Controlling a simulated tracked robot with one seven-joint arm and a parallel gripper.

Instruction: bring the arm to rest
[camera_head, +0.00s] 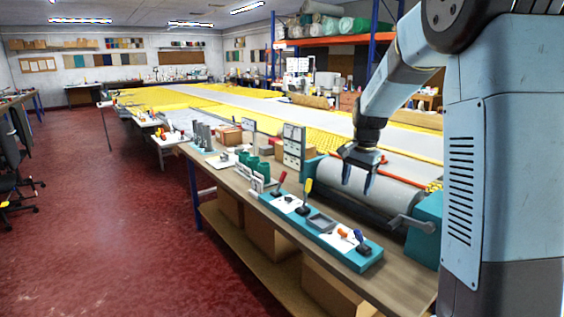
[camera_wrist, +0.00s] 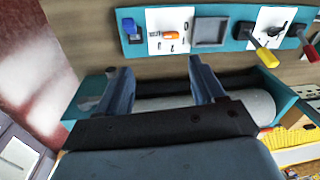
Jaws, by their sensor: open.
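My gripper (camera_head: 357,186) hangs from my bent arm (camera_head: 390,85) above the workbench, its two fingers pointing down. In the wrist view my gripper (camera_wrist: 157,85) shows its fingers spread apart with nothing between them. It is over the grey roller (camera_head: 375,182), near the teal tool tray (camera_head: 318,226), and looks apart from both. The roller also shows behind the fingers in the wrist view (camera_wrist: 255,104).
A crank handle (camera_head: 412,222) juts from the roller's near end. Cardboard boxes (camera_head: 268,235) stand under the bench. The red floor (camera_head: 130,230) at left is open.

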